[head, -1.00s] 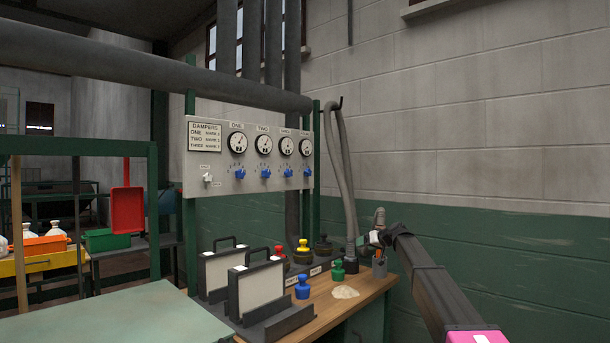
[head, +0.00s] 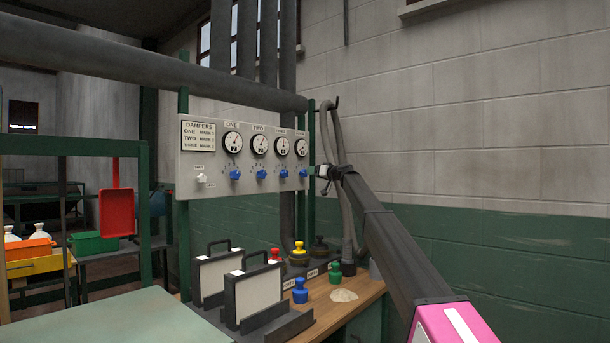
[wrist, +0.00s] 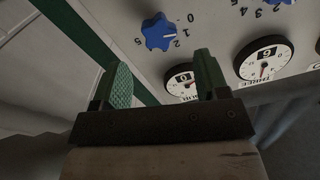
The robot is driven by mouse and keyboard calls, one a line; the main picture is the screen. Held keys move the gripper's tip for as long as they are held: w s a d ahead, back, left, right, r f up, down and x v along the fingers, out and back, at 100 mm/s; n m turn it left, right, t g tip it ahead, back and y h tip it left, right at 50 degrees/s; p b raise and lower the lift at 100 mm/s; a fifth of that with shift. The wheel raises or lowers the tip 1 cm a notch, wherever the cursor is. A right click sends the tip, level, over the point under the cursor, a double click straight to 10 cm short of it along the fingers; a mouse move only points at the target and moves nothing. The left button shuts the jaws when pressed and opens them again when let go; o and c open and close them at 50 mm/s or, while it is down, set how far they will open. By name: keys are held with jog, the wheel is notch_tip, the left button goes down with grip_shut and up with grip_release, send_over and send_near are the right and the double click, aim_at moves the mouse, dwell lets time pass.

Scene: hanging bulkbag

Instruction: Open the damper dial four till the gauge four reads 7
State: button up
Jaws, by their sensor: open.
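Damper dial four (head: 303,172) is the rightmost blue knob on the grey panel. In the wrist view it is the blue star-shaped knob (wrist: 158,33), with a white line that seems to point near 1. Gauge four (head: 301,146) sits directly above it in the head view. In the wrist view gauge four (wrist: 179,82) is partly hidden by a finger, and its reading is unclear. My gripper (head: 322,176) is at the panel's right edge, beside the dial. In the wrist view its green-padded fingers (wrist: 163,76) are open and empty, apart from the knob.
Gauge three (wrist: 264,60) and its dial are close by. A green post (head: 310,215) and a hanging grey hose (head: 348,215) stand beside the panel. Below, a wooden bench (head: 350,311) holds colored knobbed weights and two framed white boards.

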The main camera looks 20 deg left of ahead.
aim_at(304, 173)
jog(key=x, duration=0.6)
jog(key=shift+w+a, duration=0.15)
jog(key=c, duration=0.9)
